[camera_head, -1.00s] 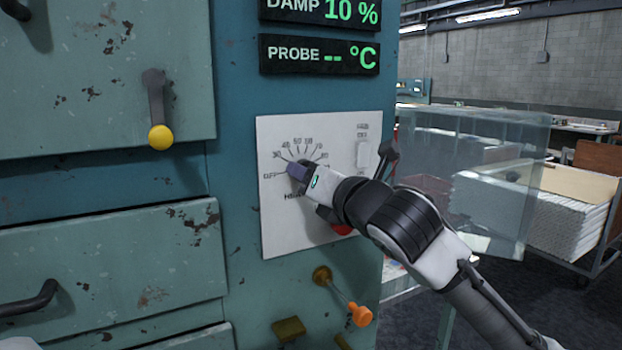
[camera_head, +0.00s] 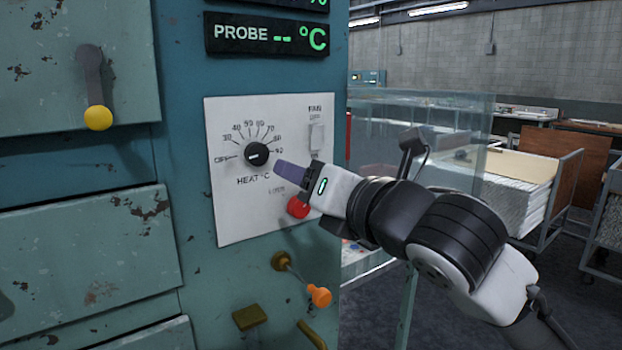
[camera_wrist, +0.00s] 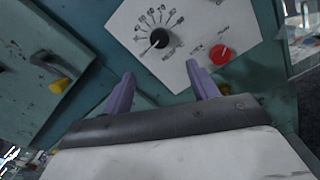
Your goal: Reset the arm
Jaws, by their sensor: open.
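My gripper (camera_head: 282,168) is in front of the white control panel (camera_head: 230,215), to the right of the black heat knob (camera_head: 257,155) and apart from it. In the wrist view its two purple fingers (camera_wrist: 162,92) are spread apart with nothing between them. The heat knob also shows in the wrist view (camera_wrist: 159,38), beyond the fingers. My arm reaches in from the lower right in the head view.
An orange-tipped lever (camera_head: 319,295) sticks out below the panel. A yellow-knobbed handle (camera_head: 98,117) hangs at left. A glass-sided case (camera_head: 430,120) stands behind my arm.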

